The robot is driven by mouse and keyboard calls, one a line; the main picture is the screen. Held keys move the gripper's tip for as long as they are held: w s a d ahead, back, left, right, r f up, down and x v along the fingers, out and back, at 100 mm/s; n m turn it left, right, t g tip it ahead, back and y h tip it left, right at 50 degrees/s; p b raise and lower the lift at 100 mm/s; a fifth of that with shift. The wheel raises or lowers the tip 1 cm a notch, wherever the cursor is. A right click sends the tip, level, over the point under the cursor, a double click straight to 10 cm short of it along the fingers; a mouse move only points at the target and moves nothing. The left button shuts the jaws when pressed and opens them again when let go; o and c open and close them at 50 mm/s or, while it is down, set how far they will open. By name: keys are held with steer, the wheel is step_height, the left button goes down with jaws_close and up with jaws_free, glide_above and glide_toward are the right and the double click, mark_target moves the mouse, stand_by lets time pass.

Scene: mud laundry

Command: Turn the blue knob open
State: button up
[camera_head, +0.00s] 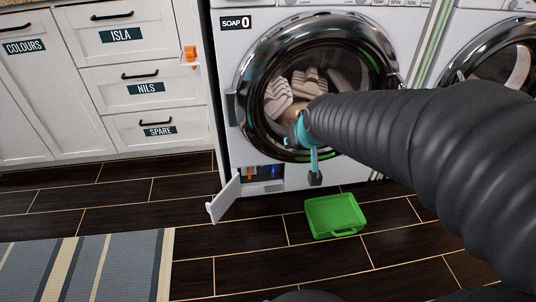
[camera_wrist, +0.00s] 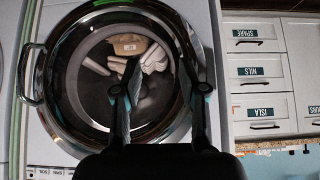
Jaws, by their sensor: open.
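A small blue knob (camera_head: 273,171) shows in the low open compartment at the front of the washing machine, in the head view. An orange part (camera_head: 250,173) is to its left. The compartment's white flap (camera_head: 224,198) hangs open to the left. My gripper (camera_head: 315,178) is in front of the machine, to the right of the compartment, pointing down and apart from the knob. In the wrist view my gripper (camera_wrist: 155,75) is open and empty, with the round door between its fingers. The knob cannot be made out in the wrist view.
A green tray (camera_head: 335,215) lies on the dark floor below my gripper. The washer's round glass door (camera_head: 350,35) is closed with laundry inside. White drawers (camera_head: 140,88) stand at left, a striped rug (camera_head: 85,268) in front. An orange latch (camera_head: 189,56) is on the cabinet side.

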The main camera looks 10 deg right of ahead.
steer(key=w+f+t+b, duration=0.4)
steer(key=w+f, duration=1.7)
steer(key=f, duration=0.3)
steer(key=t+b, duration=0.2)
steer(key=t, duration=0.1)
glide_toward(273, 170)
step_height(273, 170, up, 7)
steer(key=s+f+t+b, duration=0.1)
steer(key=s+f+t, duration=0.25)
steer(key=f, duration=0.65)
steer(key=shift+g, duration=0.25)
steer(key=w+b, duration=0.1)
steer(key=w, duration=1.2)
steer(key=shift+w, duration=0.35)
jaws_close()
